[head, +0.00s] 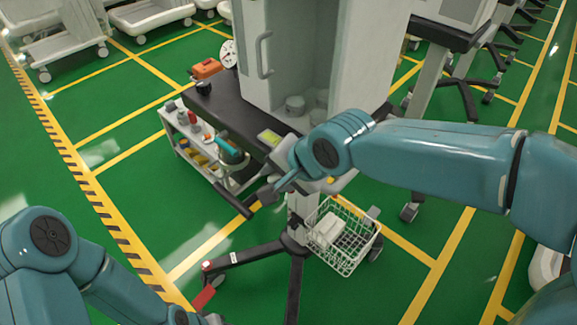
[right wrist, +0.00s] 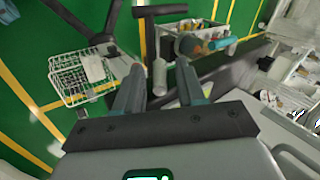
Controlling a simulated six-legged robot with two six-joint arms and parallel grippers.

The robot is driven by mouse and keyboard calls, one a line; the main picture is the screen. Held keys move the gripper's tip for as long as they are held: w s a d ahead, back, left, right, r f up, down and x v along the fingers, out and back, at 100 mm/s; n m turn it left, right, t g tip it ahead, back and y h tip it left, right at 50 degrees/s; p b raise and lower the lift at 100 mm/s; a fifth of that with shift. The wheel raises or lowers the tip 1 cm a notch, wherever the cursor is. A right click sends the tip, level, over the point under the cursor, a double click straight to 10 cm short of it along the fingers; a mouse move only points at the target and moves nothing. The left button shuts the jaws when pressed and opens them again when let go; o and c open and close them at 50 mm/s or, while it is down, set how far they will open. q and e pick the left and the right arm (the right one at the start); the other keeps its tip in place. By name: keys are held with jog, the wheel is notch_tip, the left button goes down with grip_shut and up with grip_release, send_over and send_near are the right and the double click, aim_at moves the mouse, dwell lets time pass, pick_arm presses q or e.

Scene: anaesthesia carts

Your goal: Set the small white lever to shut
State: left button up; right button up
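My right gripper (head: 272,190) reaches down in front of the cart, by a dark bar handle (head: 233,201). No contact shows. In the head view I cannot make out the lever; the gripper and wrist cover that area.
The cart's dark worktop (head: 228,108) carries a tall grey cabinet (head: 290,40). A white wire basket (head: 345,236) hangs low on the cart. A shelf with small items (head: 190,135) stands at left, with a teal-topped container (head: 230,150) near the handle. Green floor is open at left.

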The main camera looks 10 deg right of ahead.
jog(key=p+v, duration=0.3)
jog(key=v, duration=1.3)
jog(key=shift+s, duration=0.15)
